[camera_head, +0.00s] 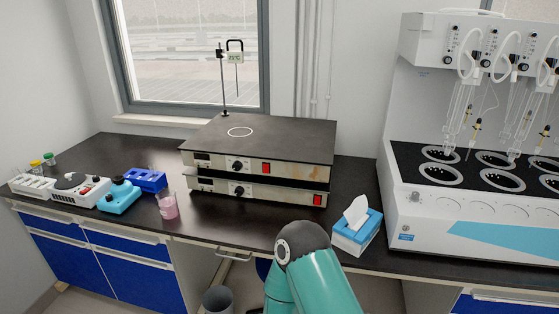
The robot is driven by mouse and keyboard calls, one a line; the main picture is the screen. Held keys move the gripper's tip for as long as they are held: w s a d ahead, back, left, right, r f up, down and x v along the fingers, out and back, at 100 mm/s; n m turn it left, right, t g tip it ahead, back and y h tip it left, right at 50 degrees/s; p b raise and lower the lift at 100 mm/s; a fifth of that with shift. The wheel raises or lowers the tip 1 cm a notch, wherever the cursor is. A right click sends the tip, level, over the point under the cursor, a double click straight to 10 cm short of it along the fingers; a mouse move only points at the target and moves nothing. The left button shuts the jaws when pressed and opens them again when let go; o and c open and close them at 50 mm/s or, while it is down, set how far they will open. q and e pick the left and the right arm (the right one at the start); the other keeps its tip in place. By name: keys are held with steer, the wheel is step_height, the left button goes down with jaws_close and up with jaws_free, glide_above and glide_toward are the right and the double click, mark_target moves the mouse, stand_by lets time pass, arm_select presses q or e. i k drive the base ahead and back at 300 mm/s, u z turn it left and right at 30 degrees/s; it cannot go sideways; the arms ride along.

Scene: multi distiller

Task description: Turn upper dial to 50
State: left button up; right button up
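Two flat heating units are stacked on the dark bench in the middle of the view. The upper unit has a black dial (238,165) on its front face, with a small dark display (202,157) to its left and a red switch (266,168) to its right. The lower unit has a similar dial (239,191) and a red switch (317,200). The dial markings are too small to read. A teal arm of mine rises from the bottom, right of centre, in front of the bench; no gripper fingers show. My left gripper is not in view.
A beaker of pink liquid (168,206) stands left of the units. A blue rack (146,180), a teal device (119,197) and a white device (79,190) are further left. A tissue box (357,232) sits to the right, beside the large multi distiller (462,215).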

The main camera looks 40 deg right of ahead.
mark_target(236, 165)
steer(key=z, duration=0.2)
steer(key=i, duration=0.7)
steer(key=z, duration=0.35)
steer(key=k, duration=0.95)
steer(key=z, duration=0.2)
steer(key=i, duration=0.95)
steer(key=u, duration=0.1)
